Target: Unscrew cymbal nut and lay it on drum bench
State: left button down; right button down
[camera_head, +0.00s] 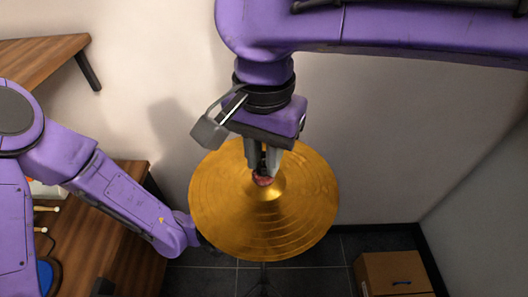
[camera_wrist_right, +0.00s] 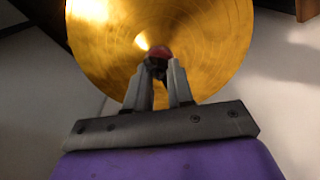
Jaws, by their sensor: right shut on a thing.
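The round golden cymbal (camera_head: 300,215) lies flat on its stand in the middle of the head view. A small reddish cymbal nut (camera_head: 263,181) sits at the top of its centre dome. My right gripper (camera_head: 263,172) points down from above and is shut on the nut. In the right wrist view the nut (camera_wrist_right: 160,52) shows between the fingertips of my right gripper (camera_wrist_right: 158,66), over the cymbal (camera_wrist_right: 200,30). My left arm comes in at the left of the head view, and its gripper is hidden or out of frame. I cannot tell which surface is the drum bench.
A wooden desk (camera_head: 130,250) with drumsticks (camera_head: 45,209) and a blue round item (camera_head: 44,275) stands at the left. A wooden shelf (camera_head: 45,55) is at upper left. A brown box (camera_head: 395,273) sits on the dark tiled floor at lower right. The wall behind is bare.

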pick_arm(q)
jog(key=shift+w, duration=0.2)
pick_arm(e)
jog(key=shift+s, duration=0.1)
pick_arm(q)
jog(key=shift+r, duration=0.1)
pick_arm(e)
jog(key=c, duration=1)
grip_release()
jog(key=shift+s, duration=0.1)
pick_arm(q)
jog(key=shift+s, duration=0.1)
pick_arm(e)
notch_tip(320, 180, up, 4)
jog(key=shift+r, duration=0.15)
jog(key=o, duration=0.4)
jog(key=shift+r, duration=0.2)
jog(key=shift+o, duration=0.2)
notch_tip(320, 180, up, 3)
jog(key=m, duration=0.3)
jog(key=shift+f+m, duration=0.1)
jog(key=shift+m, duration=0.4)
notch_tip(320, 180, down, 8)
jog(key=shift+r, duration=0.25)
